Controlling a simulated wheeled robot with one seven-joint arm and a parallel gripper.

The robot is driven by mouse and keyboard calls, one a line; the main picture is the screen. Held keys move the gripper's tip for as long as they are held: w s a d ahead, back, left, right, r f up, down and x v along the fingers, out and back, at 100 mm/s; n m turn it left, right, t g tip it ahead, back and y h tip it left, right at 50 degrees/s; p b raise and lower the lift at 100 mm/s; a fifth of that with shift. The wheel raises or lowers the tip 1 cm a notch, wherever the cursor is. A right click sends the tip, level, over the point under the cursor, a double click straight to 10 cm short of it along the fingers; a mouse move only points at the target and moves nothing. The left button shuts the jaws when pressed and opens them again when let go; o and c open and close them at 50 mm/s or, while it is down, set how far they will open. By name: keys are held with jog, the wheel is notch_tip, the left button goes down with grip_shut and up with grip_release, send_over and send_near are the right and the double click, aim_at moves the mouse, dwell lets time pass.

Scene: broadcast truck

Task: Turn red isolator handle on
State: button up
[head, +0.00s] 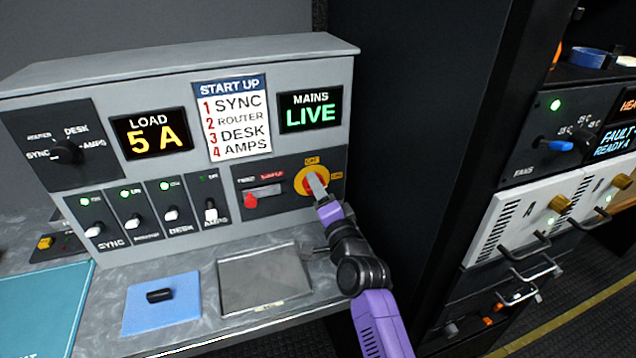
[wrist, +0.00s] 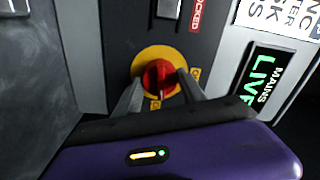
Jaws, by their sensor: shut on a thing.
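The red isolator handle (wrist: 157,76) sits on a round yellow plate (wrist: 143,60) in the wrist view. A pale mark on the handle points down towards a small yellow label (wrist: 155,104). In the head view the yellow plate (head: 302,174) is at the right of the grey console, with yellow labels above it and to its right. My gripper (wrist: 160,88) is shut on the handle, one finger on each side. In the head view my gripper (head: 317,186) covers much of the handle.
A red tab (head: 251,201) is left of the isolator. Several switches (head: 171,213) have lit green lamps. A dark rack (head: 510,200) stands at the right.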

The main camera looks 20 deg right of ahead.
jog(key=shift+m+p, duration=0.55)
jog(key=shift+m, duration=0.35)
jog(key=o, duration=1.4)
jog(key=shift+c, duration=0.2)
jog(key=s+p, duration=0.4)
jog(key=s, duration=0.3)
jog(key=shift+s+f, duration=0.3)
jog(key=shift+s, duration=0.1)
